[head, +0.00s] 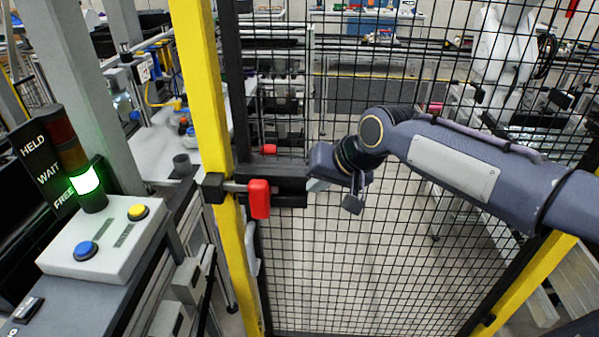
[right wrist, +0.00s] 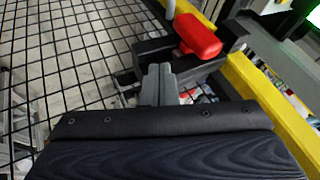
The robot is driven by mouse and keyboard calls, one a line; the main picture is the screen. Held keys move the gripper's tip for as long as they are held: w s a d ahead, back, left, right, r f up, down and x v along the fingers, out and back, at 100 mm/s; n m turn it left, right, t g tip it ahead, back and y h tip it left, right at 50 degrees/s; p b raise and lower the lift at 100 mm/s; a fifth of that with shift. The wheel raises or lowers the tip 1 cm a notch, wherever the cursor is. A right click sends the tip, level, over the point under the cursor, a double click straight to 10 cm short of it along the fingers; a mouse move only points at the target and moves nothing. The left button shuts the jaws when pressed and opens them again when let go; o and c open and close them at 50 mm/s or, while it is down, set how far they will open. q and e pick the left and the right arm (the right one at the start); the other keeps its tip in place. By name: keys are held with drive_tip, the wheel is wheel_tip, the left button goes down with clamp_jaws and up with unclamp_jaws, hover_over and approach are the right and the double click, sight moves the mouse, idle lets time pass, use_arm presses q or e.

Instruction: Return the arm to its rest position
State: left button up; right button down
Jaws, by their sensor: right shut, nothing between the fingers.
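My right arm comes in from the right in the head view and reaches across the mesh gate. My right gripper (head: 314,184) is shut and empty, close to the black latch block (head: 285,188) on the gate's left edge. In the right wrist view the shut fingers (right wrist: 158,82) point at the black latch (right wrist: 165,50). A red handle (head: 259,198) sits on the latch by the yellow post; it also shows in the right wrist view (right wrist: 197,34). I cannot tell whether the fingers touch the latch. My left gripper is not in view.
The mesh gate (head: 350,270) stands in front between yellow posts (head: 205,100). At the left, a control box (head: 105,245) has blue and yellow buttons, and a stack light (head: 88,180) glows green beside "FREE". A white robot arm (head: 505,45) stands behind the mesh.

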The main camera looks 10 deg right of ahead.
drive_tip(key=s+d+f, duration=0.2)
drive_tip(key=s+f, duration=0.1)
drive_tip(key=s, duration=0.5)
drive_tip(key=s+d+f, duration=0.2)
drive_tip(key=s+f, duration=0.2)
drive_tip(key=s, duration=0.4)
drive_tip(key=s+d+f, duration=0.2)
drive_tip(key=s+f, duration=0.1)
drive_tip(key=s, duration=0.5)
drive_tip(key=shift+s+d+f, duration=0.3)
drive_tip(key=shift+d, duration=0.1)
